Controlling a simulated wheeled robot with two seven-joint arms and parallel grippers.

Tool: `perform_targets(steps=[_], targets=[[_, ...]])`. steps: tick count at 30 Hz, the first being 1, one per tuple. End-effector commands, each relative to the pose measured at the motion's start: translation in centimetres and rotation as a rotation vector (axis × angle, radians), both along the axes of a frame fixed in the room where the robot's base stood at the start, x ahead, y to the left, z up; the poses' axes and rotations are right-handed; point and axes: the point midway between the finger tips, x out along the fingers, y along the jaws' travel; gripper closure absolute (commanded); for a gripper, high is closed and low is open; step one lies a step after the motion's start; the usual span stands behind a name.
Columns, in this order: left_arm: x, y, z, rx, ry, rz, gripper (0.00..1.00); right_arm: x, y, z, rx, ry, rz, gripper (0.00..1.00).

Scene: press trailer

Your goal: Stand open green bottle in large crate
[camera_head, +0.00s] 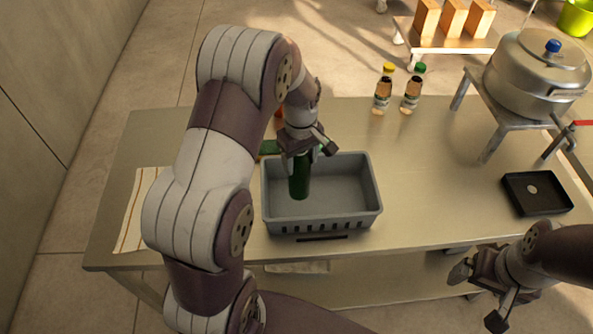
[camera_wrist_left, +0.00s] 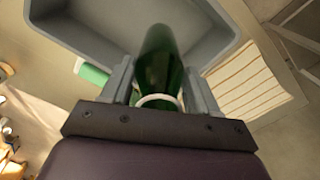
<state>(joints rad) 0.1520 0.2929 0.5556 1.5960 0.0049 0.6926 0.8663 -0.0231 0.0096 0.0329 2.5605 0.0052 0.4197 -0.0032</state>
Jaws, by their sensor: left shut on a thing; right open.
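The dark green bottle (camera_head: 299,181) is upright inside the large grey crate (camera_head: 325,222), towards its left side. My left gripper (camera_head: 304,155) is shut on the bottle's upper part from above. In the left wrist view the green bottle (camera_wrist_left: 158,62) lies between the two fingers of my left gripper (camera_wrist_left: 158,85), with the crate (camera_wrist_left: 82,38) around it. A pale ring shows on the bottle near the fingers. I cannot tell whether its base touches the crate floor. My right gripper (camera_head: 482,290) is open and empty, off the table's front edge at the lower right.
A green object (camera_head: 268,147) lies behind the crate, partly hidden by my left arm. Two small bottles with yellow (camera_head: 383,90) and green (camera_head: 412,90) caps stand at the back. A large pot (camera_head: 538,75) is on a stand at right. A black tray (camera_head: 537,193) sits at right. A striped cloth (camera_head: 138,210) lies at left.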

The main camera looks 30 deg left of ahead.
Motion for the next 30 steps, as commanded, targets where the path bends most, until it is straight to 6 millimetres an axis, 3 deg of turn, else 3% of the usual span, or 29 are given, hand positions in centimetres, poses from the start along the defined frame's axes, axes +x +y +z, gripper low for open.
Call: perform_targets(steps=[4,12,22,23,24,25,30], targets=[[-1.2,1.6,-1.1,-0.001,-0.001,0.002,1.00,0.0,0.0,0.9,0.000,0.001,0.000,0.06],[-1.3,1.8,-5.1,-0.001,-0.001,-0.001,1.00,0.0,0.0,2.4,0.000,0.000,0.000,0.06],[-1.2,1.8,-5.7,0.000,-0.002,-0.001,1.00,0.0,0.0,2.0,0.000,0.001,0.000,0.06],[-1.3,1.8,-5.7,0.000,-0.001,-0.001,0.34,0.0,0.0,2.0,0.000,0.001,0.000,0.06],[-1.3,1.8,-5.7,0.000,-0.001,-0.001,0.21,0.0,0.0,2.1,0.000,0.001,0.000,0.06],[-1.3,1.8,-5.7,0.000,-0.001,-0.001,0.15,0.0,0.0,2.1,0.000,0.001,0.000,0.06],[-1.3,1.8,-5.6,0.000,-0.001,-0.001,0.15,0.0,0.0,2.1,0.000,0.001,0.000,0.06]])
